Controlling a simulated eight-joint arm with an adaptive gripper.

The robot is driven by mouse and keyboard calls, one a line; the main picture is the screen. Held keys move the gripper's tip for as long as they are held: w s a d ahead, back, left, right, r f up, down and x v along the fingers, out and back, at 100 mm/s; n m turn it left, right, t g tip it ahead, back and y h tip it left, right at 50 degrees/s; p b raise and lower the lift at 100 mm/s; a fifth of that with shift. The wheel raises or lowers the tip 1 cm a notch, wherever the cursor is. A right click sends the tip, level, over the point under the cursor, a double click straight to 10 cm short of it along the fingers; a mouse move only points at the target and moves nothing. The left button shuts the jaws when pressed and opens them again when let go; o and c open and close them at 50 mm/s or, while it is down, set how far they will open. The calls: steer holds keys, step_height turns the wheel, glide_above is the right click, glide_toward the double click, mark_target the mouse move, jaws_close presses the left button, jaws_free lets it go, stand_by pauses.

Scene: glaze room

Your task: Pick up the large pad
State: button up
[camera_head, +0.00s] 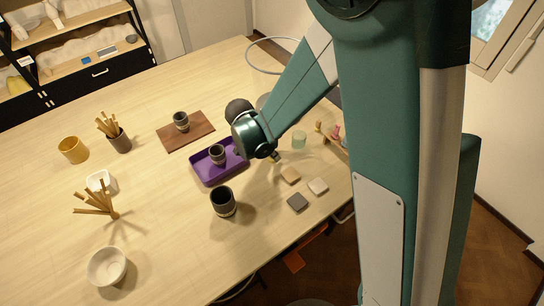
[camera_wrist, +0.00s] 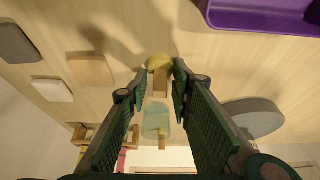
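Three flat pads lie on the table in the head view: a tan one (camera_head: 290,175), a pale one (camera_head: 318,186) and a dark grey one (camera_head: 297,201). In the wrist view the dark grey pad (camera_wrist: 18,45), the pale pad (camera_wrist: 52,90) and the tan pad (camera_wrist: 90,68) lie left of my gripper (camera_wrist: 160,74). Its fingers are apart, with a yellow rounded piece (camera_wrist: 159,62) and a wooden piece showing at the gap; I cannot tell whether they touch it.
A purple tray (camera_head: 207,179) holding a cup is close by, with a dark cup (camera_head: 222,202) in front. A pale green cup (camera_head: 299,139) stands behind the pads. A wooden board (camera_head: 196,132) lies farther back.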

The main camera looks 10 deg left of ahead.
steer(key=c, duration=0.3)
steer(key=shift+r, duration=0.1)
steer(key=shift+r, duration=4.9)
